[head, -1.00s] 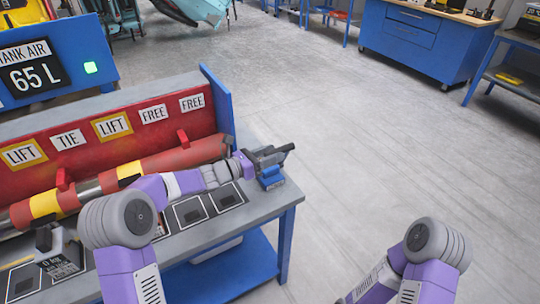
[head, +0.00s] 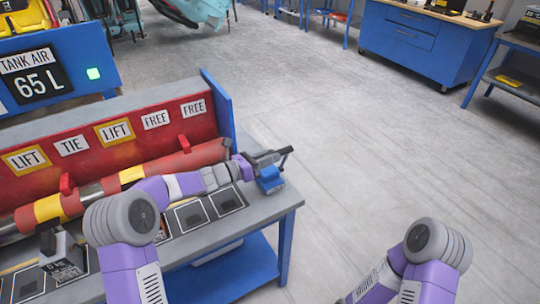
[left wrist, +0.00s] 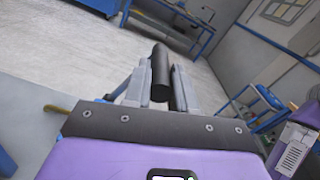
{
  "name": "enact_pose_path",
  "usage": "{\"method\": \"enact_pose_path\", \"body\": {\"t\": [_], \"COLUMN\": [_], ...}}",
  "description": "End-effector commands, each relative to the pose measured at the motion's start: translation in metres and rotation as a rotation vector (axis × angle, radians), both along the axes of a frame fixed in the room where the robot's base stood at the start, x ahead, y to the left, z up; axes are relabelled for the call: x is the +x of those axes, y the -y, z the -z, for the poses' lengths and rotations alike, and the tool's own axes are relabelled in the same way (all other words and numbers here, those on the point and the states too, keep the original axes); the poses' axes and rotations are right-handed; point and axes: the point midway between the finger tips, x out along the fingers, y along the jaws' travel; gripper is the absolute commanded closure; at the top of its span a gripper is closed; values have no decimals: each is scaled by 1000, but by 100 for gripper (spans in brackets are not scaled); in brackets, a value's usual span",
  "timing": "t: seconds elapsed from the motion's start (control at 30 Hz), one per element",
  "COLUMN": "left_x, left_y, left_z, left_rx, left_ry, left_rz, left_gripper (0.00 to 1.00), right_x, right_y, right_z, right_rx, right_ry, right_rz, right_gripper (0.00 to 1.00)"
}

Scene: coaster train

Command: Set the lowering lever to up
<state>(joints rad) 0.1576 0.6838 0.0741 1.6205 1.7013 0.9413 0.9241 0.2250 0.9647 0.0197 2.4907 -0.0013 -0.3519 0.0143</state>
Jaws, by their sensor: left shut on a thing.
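The lever stands on a small blue base (head: 270,181) at the right end of the bench top. Its dark handle (head: 284,152) sticks out to the right past my fingers. My left gripper (head: 266,159) reaches along the bench from the left and is shut on the handle. In the left wrist view the black round handle (left wrist: 160,75) lies between the two grey fingers of my left gripper (left wrist: 159,88). The lever's pivot is mostly hidden by the gripper. No mark for up shows clearly. My right gripper is out of view.
The bench (head: 288,203) carries a red panel (head: 90,150) with LIFT, TIE and FREE labels, a red pipe (head: 205,155) and several dark plates. A blue end board (head: 220,105) stands behind the gripper. The floor (head: 390,140) to the right is clear.

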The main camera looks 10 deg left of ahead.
Motion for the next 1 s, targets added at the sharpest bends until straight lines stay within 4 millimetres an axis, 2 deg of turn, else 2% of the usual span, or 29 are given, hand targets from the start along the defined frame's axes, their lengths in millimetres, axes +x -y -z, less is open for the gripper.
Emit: {"method": "enact_pose_path", "body": {"t": [0.03, 0.6, 0.8, 1.0], "left_x": [3, 36, 46, 48], "left_y": [-3, -27, -34, -36], "left_z": [-6, -13, -10, -8], "left_rx": [-13, -188, -241, -253], "left_ry": [-23, -259, -332, -348], "left_rz": [-2, -3, -2, -3], "left_gripper": [100, 100, 100, 100], "right_x": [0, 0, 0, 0], "right_y": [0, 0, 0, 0], "right_z": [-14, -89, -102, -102], "right_rx": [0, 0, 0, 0], "right_ry": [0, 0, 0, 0], "right_rz": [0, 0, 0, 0], "right_gripper": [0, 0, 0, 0]}}
